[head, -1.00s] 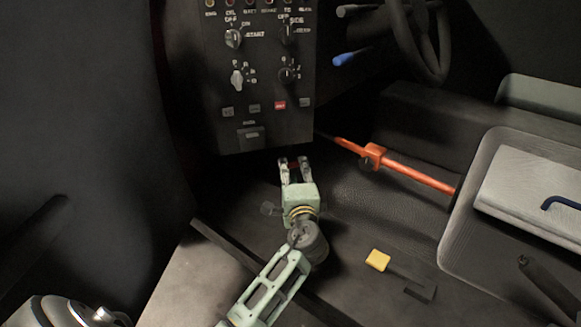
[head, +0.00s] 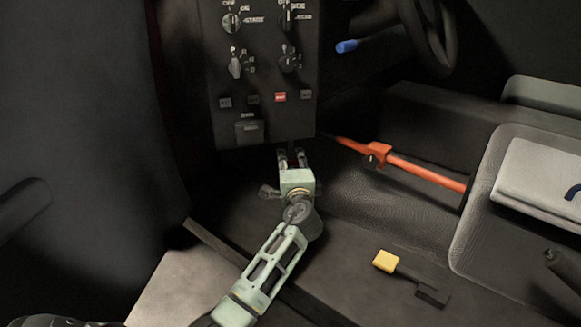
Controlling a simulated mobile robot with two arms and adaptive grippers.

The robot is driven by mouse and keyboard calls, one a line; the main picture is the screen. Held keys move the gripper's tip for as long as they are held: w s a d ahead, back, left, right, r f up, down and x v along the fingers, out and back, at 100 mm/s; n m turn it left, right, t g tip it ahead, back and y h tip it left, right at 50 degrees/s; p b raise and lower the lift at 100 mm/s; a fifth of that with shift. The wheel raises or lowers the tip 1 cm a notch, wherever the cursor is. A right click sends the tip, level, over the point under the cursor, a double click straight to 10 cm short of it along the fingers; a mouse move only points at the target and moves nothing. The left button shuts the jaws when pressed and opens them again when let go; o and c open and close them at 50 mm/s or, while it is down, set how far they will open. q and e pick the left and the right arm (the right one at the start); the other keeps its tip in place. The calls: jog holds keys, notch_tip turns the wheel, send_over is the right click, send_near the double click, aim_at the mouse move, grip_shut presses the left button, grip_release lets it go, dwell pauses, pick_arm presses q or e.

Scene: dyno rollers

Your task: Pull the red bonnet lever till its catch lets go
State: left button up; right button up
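My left gripper (head: 292,156) reaches up from below, its tips at the underside of the black control panel (head: 265,120). Its two fingers stand apart with a dark gap between them. The tips lie in shadow, so I cannot tell whether they are on anything. I cannot make out the red bonnet lever for certain; it may be hidden by the fingers or the panel's lower edge. A small red button (head: 280,97) sits on the panel face above the gripper. My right gripper is not in view.
An orange-red bar with a clamp (head: 424,173) runs from beside the panel to the seat (head: 485,215). A yellow-topped pedal-like piece (head: 386,261) is on the floor at right. The steering wheel (head: 430,45) and a blue-tipped stalk (head: 346,46) are upper right.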

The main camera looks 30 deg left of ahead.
pick_arm(q)
jog(key=shift+c, duration=0.2)
grip_shut()
dwell(0.5)
